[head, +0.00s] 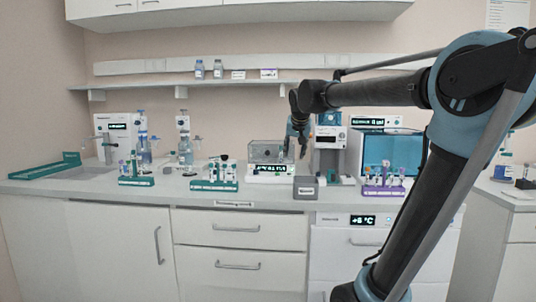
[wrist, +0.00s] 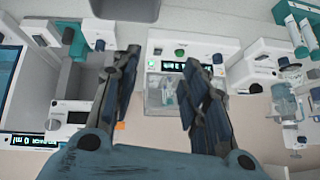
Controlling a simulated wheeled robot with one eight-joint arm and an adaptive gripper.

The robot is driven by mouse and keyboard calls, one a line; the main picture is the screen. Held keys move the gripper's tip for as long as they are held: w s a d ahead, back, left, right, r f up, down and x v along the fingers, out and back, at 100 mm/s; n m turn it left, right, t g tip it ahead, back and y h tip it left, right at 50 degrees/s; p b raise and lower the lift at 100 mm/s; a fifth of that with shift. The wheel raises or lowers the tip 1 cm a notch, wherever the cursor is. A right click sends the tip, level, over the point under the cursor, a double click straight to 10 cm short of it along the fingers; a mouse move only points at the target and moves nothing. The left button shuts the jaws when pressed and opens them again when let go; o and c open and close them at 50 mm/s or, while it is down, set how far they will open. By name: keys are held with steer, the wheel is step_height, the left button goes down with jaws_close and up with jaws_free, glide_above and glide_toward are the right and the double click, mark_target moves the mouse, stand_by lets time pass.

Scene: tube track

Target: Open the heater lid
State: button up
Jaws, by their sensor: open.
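What appears to be the heater (head: 267,170) is a low white unit on the bench with a lit display and a clear, boxy lid (head: 267,151) that looks closed. In the wrist view the heater (wrist: 193,47) appears upside down between and beyond my fingers, with its clear lid (wrist: 160,92) below the display. My gripper (head: 301,150) points down, just right of the lid in the head view. In the wrist view my gripper (wrist: 160,57) has its two fingers wide apart with nothing between them. Whether a finger touches the heater I cannot tell.
A white instrument (head: 329,140) and a blue-fronted cabinet (head: 391,152) stand close right of my gripper. A grey box (head: 306,187) sits at the front. Tube racks (head: 222,185) (head: 384,190) and glassware (head: 185,150) line the bench. A shelf (head: 180,85) runs above.

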steer(key=w+a+r+t+y, duration=0.1)
steer(key=w+a+r, duration=0.6)
steer(key=a+r, duration=0.15)
glide_toward(267, 151)
steer(key=x, duration=0.9)
steer(key=shift+d, duration=0.2)
jaws_close()
steer(key=shift+a, duration=0.15)
steer(key=shift+r, duration=0.1)
